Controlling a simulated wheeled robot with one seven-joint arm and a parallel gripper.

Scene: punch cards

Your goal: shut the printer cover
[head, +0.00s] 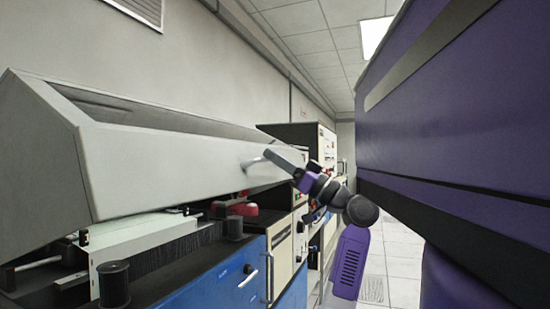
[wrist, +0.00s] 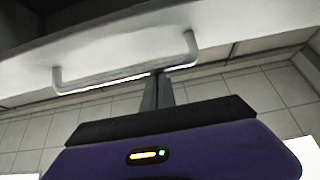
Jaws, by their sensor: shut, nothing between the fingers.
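The printer cover (head: 165,165) is a large pale grey lid with a dark top panel, raised above the printer mechanism (head: 150,237) at the left of the head view. A pale bar handle (head: 254,162) sticks out of its front face. In the wrist view the cover (wrist: 110,38) spans the top, with the handle (wrist: 105,83) below it. My gripper (head: 268,153) is shut and empty at the handle. Its closed fingertips (wrist: 156,74) overlap the handle bar near its right end in the wrist view; I cannot tell whether they touch it.
Blue cabinet fronts (head: 226,283) stand below the printer, with black spools (head: 114,284) near the mechanism. Further equipment (head: 308,140) stands behind my gripper along the wall. Tiled floor (head: 400,262) is open at the lower right.

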